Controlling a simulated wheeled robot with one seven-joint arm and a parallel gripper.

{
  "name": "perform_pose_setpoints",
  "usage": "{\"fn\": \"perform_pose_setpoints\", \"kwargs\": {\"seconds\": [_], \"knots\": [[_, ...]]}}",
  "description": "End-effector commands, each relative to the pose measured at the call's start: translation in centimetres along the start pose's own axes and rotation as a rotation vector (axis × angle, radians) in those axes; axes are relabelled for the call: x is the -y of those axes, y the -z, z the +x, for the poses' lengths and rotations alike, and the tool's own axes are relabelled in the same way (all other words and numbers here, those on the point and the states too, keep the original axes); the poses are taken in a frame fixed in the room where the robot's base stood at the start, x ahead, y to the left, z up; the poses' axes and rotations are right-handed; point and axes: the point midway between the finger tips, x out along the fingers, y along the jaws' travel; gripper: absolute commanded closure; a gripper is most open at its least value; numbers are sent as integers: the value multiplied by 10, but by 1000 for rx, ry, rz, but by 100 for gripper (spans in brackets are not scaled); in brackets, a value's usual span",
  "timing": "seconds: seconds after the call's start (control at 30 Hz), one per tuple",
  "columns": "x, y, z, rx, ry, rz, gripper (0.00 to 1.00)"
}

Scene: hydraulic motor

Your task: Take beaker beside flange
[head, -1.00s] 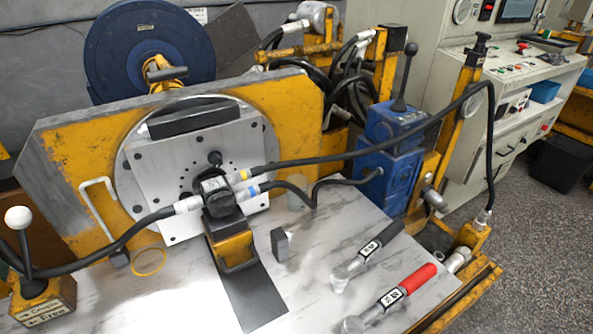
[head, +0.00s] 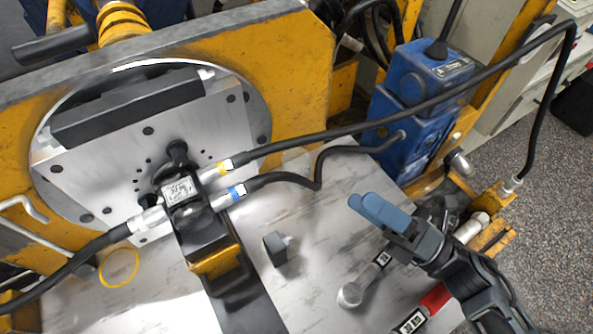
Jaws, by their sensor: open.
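The flange (head: 248,128) is a large round metal plate on the yellow upright frame at the left of the head view. A faint, clear shape that looks like the beaker (head: 296,158) stands on the table just right of the flange. The black hoses partly cover it, and its outline is hard to make out. My gripper (head: 378,212), with blue fingertips, is at the lower right above the table. It is open and empty, to the right of and apart from the beaker.
A yellow ring (head: 119,268) is at left.

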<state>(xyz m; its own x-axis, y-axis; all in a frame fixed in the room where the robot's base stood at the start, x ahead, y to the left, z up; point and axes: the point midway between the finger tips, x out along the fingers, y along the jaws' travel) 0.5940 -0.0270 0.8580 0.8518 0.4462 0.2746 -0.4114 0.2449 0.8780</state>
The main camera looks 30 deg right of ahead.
Motion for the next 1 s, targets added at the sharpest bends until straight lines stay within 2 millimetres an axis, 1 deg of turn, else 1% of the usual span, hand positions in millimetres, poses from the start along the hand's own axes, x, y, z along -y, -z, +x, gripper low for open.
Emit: {"fn": "perform_pose_setpoints", "kwargs": {"seconds": [0.03,0.2,0.4,0.5,0.63,0.77,1.0], "knots": [[12,-6,11,-37,-17,-108,6],[52,-18,39,-188,-70,-468,6],[94,-35,66,-348,-144,-798,6],[109,-43,77,-411,-181,-913,6],[121,-50,85,-469,-222,-1008,6],[126,-52,90,-497,-243,-1051,6],[126,-41,109,-505,-250,-1058,6]]}}
